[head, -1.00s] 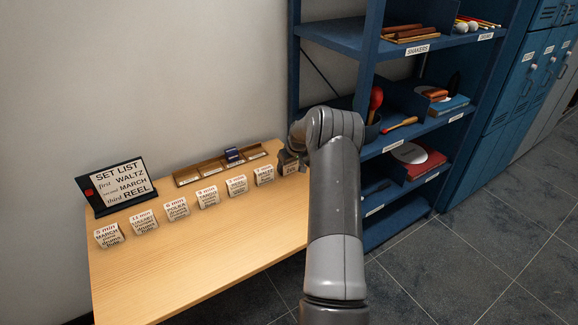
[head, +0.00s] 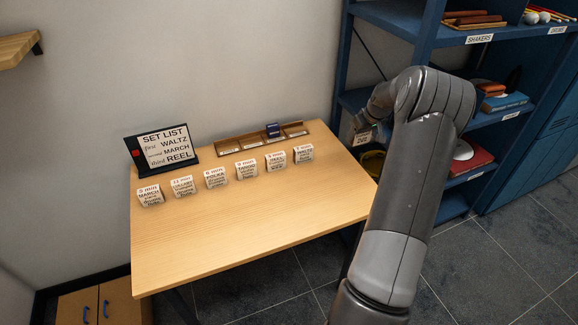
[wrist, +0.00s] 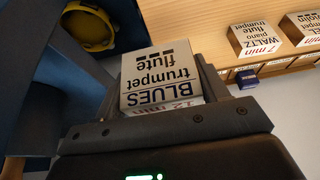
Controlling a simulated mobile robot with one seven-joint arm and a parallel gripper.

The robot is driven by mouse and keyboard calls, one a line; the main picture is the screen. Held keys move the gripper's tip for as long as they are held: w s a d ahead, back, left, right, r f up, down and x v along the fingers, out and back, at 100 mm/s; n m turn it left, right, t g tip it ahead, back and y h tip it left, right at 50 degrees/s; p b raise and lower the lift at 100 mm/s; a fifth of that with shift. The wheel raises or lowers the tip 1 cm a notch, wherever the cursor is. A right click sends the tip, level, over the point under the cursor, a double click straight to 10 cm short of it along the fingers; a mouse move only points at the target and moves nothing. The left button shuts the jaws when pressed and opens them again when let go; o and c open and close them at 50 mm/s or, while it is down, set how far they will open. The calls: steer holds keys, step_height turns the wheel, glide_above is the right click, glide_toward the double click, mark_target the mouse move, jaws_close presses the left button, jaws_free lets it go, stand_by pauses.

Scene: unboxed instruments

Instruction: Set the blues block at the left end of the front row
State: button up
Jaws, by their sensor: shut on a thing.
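The blues block (wrist: 155,80) is a white cube whose printed face reads BLUES, trumpet, flute, upside down in the wrist view. My gripper (wrist: 165,88) is shut on it, with a finger on each side. In the head view my gripper (head: 372,122) holds the block (head: 362,138) in the air, past the table's right end. The front row of several white blocks runs along the table: the march block (head: 150,195) is at its left end and the waltz block (head: 303,154) at its right end.
A set list sign (head: 163,147) reading waltz, march, reel stands behind the row's left part. A wooden rack (head: 232,148) with a dark blue item (head: 273,130) lies behind its right part. Blue shelving (head: 424,60) stands at right. The table's front (head: 250,235) is clear.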

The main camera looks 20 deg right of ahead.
steer(key=w+a+f, duration=0.1)
steer(key=w+a, duration=0.1)
steer(key=a, duration=1.5)
steer(key=w+a, duration=0.2)
steer(key=a, duration=1.4)
steer(key=s+a, duration=0.5)
steer(key=a, duration=0.5)
steer(key=s+a+r, duration=0.1)
steer(key=s+a, duration=0.4)
steer(key=a, duration=0.4)
steer(key=s+a, duration=0.5)
steer(key=a, duration=0.5)
steer(key=a+f, duration=0.2)
steer(key=a, duration=0.1)
steer(key=a+f, duration=0.2)
steer(key=a, duration=0.2)
steer(key=a+f, duration=0.2)
steer(key=a, duration=0.2)
steer(key=shift+s+a+f, duration=0.15)
steer(key=shift+s+f, duration=0.05)
steer(key=shift+f, duration=0.05)
steer(key=shift+a+f, duration=0.15)
steer(key=shift+f, duration=1.9)
steer(key=shift+f, duration=0.15)
